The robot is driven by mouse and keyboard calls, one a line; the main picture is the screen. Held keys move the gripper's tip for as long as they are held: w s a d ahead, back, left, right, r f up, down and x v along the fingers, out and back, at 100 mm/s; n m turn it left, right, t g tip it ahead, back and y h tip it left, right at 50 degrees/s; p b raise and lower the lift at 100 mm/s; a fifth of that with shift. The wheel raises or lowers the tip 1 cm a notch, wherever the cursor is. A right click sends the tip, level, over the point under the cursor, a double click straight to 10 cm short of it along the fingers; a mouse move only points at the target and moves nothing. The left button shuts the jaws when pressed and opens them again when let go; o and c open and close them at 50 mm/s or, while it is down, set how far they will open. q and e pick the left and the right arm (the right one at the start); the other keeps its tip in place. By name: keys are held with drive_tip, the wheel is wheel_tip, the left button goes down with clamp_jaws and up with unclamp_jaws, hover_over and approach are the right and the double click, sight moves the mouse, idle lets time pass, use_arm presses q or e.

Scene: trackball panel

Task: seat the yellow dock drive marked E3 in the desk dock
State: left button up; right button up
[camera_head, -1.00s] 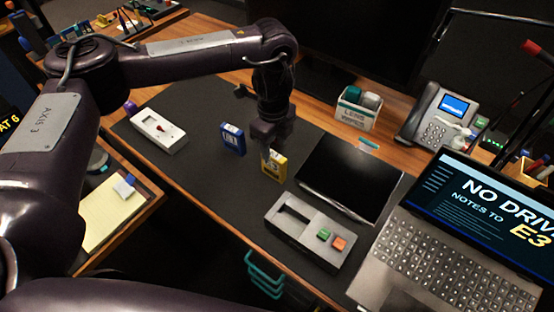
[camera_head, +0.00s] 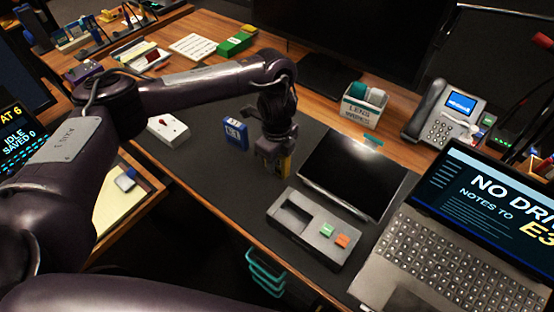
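The yellow dock drive (camera_head: 285,167) stands on the dark desk mat, mostly hidden behind my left gripper; its marking cannot be read. My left gripper (camera_head: 275,160) points down over the drive, its fingers at the drive's upper part. Whether they are closed on it cannot be made out. The grey desk dock (camera_head: 315,254) lies nearer the front edge, right of and below the drive in the picture. It has a dark slot (camera_head: 292,216) with nothing visible in it, and green and orange buttons. My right gripper is not in view.
A blue drive (camera_head: 236,133) stands left of the gripper. A white box with a red control (camera_head: 168,128) is farther left. A black flat panel (camera_head: 352,172) and a laptop (camera_head: 445,255) lie to the right. Bare mat (camera_head: 232,180) lies in front of the drives.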

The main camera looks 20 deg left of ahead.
use_arm(q)
clamp_jaws()
drive_tip(key=shift+r, duration=0.15)
drive_tip(key=shift+r, duration=0.3)
wheel_tip(320, 180, up, 19)
drive_tip(key=p, duration=0.4)
drive_tip(key=s+a+n, duration=0.2)
drive_tip(key=n, duration=0.9)
drive_tip(key=s+a+f+n, duration=0.1)
drive_tip(key=s+a+n, duration=0.1)
drive_tip(key=n, duration=0.9)
drive_tip(key=shift+s+f, duration=0.2)
drive_tip(key=shift+s, duration=0.4)
